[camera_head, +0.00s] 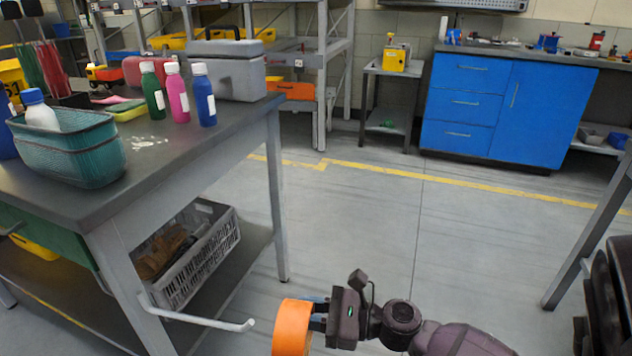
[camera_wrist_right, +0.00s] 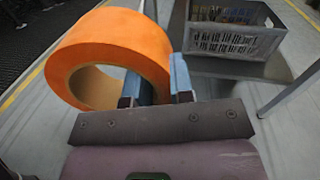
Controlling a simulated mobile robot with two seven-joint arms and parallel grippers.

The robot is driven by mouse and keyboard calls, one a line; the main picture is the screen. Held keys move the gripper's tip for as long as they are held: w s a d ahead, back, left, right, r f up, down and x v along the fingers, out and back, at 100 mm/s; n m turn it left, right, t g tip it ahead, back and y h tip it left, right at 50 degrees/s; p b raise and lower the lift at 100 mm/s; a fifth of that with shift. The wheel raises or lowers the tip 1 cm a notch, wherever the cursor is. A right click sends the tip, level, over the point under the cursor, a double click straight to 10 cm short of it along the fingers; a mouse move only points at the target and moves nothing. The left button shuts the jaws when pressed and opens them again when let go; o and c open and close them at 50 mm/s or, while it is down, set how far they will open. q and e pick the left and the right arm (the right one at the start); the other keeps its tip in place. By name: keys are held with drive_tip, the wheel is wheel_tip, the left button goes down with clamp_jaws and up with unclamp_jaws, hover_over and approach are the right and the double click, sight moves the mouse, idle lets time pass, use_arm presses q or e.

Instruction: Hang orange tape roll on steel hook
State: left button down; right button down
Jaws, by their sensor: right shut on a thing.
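The orange tape roll (camera_head: 291,328) is held upright at the bottom of the head view, its lower part cut off by the frame edge. In the right wrist view the roll (camera_wrist_right: 122,42) stands with its round opening showing. My right gripper (camera_head: 318,322) is shut on the roll's wall, one finger inside the ring and one outside. The steel hook (camera_head: 200,319) is a pale rod reaching out from the workbench leg, with an upturned tip just left of the roll. Roll and hook look apart. I cannot make out the hook for certain in the wrist view. My left gripper is not in view.
The workbench (camera_head: 180,155) carries a teal basket (camera_head: 75,155), several bottles and a grey case (camera_head: 228,70). A grey crate (camera_head: 200,262) sits on its lower shelf. Open floor (camera_head: 400,240) lies beyond my right gripper. A blue cabinet (camera_head: 500,105) stands at the back.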

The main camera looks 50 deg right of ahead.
drive_tip(key=shift+x, duration=1.5)
drive_tip(key=w+a+f, duration=0.3)
drive_tip(key=w+a, duration=0.2)
drive_tip(key=w, duration=0.4)
drive_tip(key=shift+a+f, duration=0.25)
drive_tip(key=shift+f, duration=0.05)
idle(0.6)
